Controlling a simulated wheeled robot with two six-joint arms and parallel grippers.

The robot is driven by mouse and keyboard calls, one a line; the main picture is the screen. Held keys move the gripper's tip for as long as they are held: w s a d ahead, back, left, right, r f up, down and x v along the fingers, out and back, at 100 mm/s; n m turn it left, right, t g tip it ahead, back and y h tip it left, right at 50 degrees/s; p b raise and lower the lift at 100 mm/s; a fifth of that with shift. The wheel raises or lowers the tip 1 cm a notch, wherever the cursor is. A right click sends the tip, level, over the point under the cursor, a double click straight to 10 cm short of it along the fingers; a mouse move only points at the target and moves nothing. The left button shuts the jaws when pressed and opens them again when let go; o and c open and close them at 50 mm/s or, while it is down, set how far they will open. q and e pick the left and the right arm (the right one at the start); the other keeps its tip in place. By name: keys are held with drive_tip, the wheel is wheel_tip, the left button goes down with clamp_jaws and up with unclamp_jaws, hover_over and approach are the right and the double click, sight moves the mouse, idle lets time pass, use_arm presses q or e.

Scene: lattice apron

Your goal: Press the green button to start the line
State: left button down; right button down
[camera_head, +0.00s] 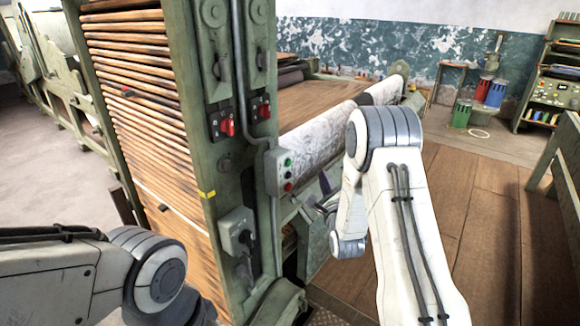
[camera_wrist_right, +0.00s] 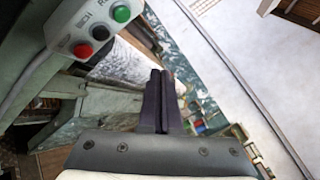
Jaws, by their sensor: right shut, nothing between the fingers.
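The green button (camera_head: 288,162) is the top one on a small grey control box (camera_head: 273,172) fixed to the machine's green upright. In the right wrist view the green button (camera_wrist_right: 121,13) is at the upper left, with a black button (camera_wrist_right: 100,32) and a red button (camera_wrist_right: 83,50) on the same box. My right gripper (camera_head: 325,183) is beside the box, to its right, partly hidden by my own arm. In the right wrist view its dark fingers (camera_wrist_right: 161,72) are together and empty, apart from the buttons. My left arm shows at the lower left; its gripper is out of view.
Red switches (camera_head: 228,127) sit on the upright above the box, and a grey conduit runs beside it. A pale roll (camera_head: 318,140) lies behind the box. A wooden-slatted stack (camera_head: 130,90) stands left. Wooden floor (camera_head: 490,230) is open at right.

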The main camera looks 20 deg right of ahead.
sight(288, 163)
drive_tip(key=w+a, duration=0.5)
drive_tip(key=w, duration=0.2)
drive_tip(key=shift+a, duration=0.25)
idle(2.0)
drive_tip(key=shift+w+a+b, duration=0.25)
drive_tip(key=shift+w+b, duration=0.1)
